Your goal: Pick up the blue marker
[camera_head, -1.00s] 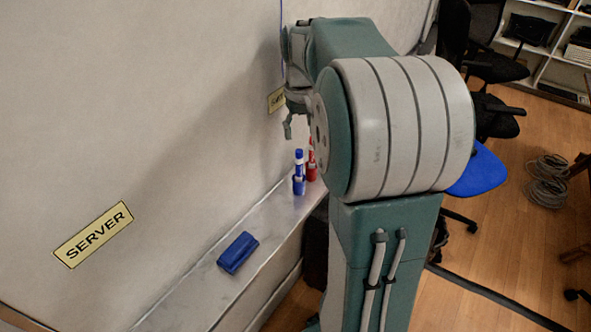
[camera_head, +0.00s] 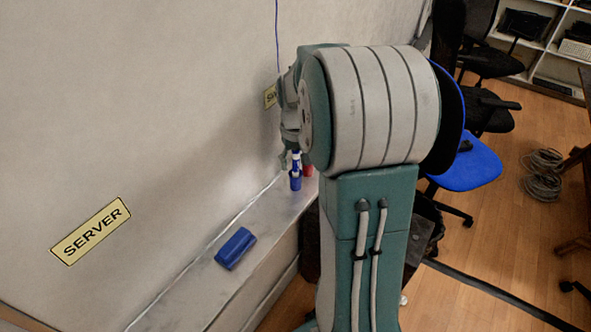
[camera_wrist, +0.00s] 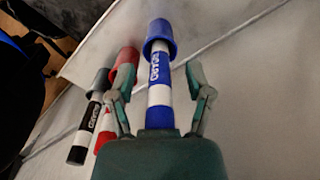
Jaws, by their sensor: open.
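The blue marker (camera_head: 295,180) stands upright on the ledge below the whiteboard in the head view, partly covered by my gripper at its top. In the wrist view the blue marker (camera_wrist: 159,80), with white label and blue ends, lies between the two open fingers of my gripper (camera_wrist: 160,84). Gaps show on both sides of it, so the fingers do not appear to touch it. In the head view my gripper (camera_head: 290,160) is mostly hidden behind my arm.
A blue eraser (camera_head: 235,248) lies on the ledge (camera_head: 262,212) nearer me. A SERVER label (camera_head: 90,231) is on the whiteboard (camera_head: 150,110). A blue chair (camera_head: 468,168) stands right.

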